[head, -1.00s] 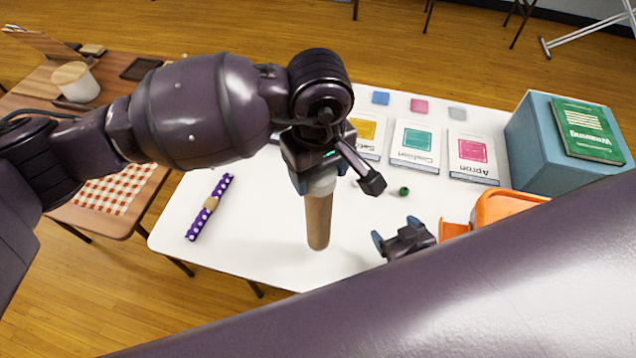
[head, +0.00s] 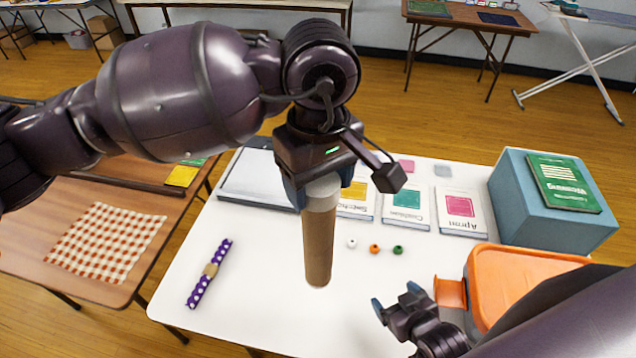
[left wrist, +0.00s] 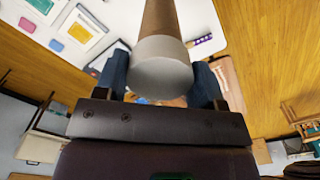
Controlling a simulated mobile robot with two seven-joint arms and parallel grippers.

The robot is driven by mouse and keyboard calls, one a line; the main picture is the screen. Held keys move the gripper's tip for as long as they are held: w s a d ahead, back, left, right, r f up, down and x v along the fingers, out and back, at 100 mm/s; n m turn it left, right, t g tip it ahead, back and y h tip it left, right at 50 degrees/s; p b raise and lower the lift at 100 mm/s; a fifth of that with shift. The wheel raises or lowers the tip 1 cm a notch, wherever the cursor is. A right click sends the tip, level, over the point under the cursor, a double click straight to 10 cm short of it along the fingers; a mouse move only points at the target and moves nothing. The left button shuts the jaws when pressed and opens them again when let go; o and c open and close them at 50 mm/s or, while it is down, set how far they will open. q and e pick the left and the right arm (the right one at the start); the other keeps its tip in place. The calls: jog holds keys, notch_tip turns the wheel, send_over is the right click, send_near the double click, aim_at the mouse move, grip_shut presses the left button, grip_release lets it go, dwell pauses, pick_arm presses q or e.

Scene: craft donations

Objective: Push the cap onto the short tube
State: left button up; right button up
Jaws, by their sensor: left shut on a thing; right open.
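The brown cardboard tube (head: 318,245) is upright with the whitish cap (head: 322,192) at its top end. My left gripper (head: 321,187) is above the tube, its fingers shut around the cap. In the left wrist view the pale cap (left wrist: 163,75) sits between the two blue fingers, and the brown tube (left wrist: 160,18) runs away from it. The cap touches the tube's end; how far it is pushed on cannot be told. Whether the tube's lower end touches the table is unclear. My right gripper (head: 396,301) is open and empty, low to the right of the tube.
The white table (head: 265,300) holds a purple dotted roll (head: 208,272), several small beads (head: 375,249), pattern cards (head: 405,205), a teal box (head: 550,205) with a green book (head: 563,182), and an orange bin (head: 510,270). The table's front left is clear.

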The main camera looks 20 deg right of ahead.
pick_arm(q)
jog(key=shift+r, duration=0.3)
jog(key=shift+w+r, duration=0.2)
jog(key=shift+r, duration=1.05)
jog(key=w+a+f, duration=0.3)
jog(key=a+f, duration=0.2)
jog(key=a, duration=0.6)
jog(key=w+a+f+m+b, duration=0.1)
jog(key=w+a+f, duration=0.2)
jog(key=a+f, duration=0.3)
jog(key=w+a+f+m+b, duration=0.1)
jog(key=w+a+f, duration=0.2)
jog(key=a, duration=1.3)
notch_tip(320, 180, down, 3)
jog(key=shift+w+a+f, duration=0.1)
jog(key=shift+w+a, duration=0.05)
jog(key=shift+w, duration=0.25)
